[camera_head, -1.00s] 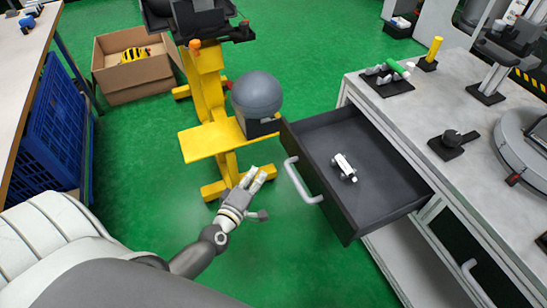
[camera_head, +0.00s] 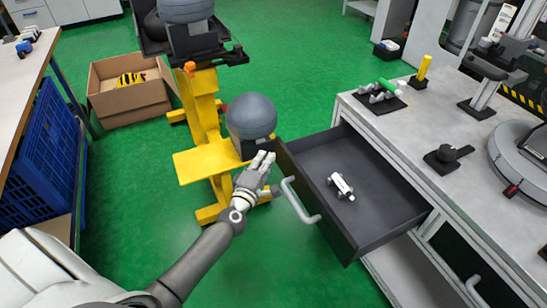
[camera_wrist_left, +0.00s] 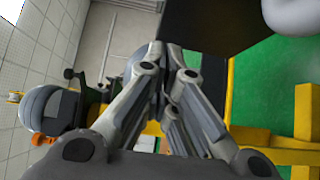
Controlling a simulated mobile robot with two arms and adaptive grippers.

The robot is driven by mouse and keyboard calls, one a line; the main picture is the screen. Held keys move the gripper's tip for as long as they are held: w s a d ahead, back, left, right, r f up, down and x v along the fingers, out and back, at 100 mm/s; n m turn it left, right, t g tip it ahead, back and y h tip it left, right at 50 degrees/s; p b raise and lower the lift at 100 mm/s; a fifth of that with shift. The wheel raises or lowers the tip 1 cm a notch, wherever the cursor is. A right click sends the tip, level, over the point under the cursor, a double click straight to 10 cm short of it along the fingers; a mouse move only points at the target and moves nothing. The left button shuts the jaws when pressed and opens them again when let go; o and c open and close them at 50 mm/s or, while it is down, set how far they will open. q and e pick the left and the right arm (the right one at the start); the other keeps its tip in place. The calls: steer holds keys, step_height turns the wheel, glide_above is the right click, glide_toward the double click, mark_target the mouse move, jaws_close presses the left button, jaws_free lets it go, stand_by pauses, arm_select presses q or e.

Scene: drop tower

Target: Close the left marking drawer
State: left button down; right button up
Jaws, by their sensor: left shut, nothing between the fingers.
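The left marking drawer (camera_head: 375,215) is dark grey and pulled out of the grey workbench (camera_head: 395,125). A small white object (camera_head: 340,185) lies inside it. Its light grey bar handle (camera_head: 300,203) is on the front panel, facing left. My left gripper (camera_head: 264,163) is shut and empty, just left of the drawer front's far end, apart from the handle in the head view. In the left wrist view its fingers (camera_wrist_left: 168,75) are together, with a dark panel (camera_wrist_left: 215,22), seemingly the drawer front, and part of a pale curved bar (camera_wrist_left: 290,15) close by. My right gripper is not in view.
A yellow stand (camera_head: 200,165) with a grey dome (camera_head: 250,117) stands just beyond my left gripper, close to the drawer's far corner. A cardboard box (camera_head: 130,95) and a blue crate (camera_head: 40,145) are at left. Green floor is clear before the drawer.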

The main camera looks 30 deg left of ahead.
arm_select(q)
steer(key=shift+w+d, duration=0.95)
steer(key=shift+w, duration=0.1)
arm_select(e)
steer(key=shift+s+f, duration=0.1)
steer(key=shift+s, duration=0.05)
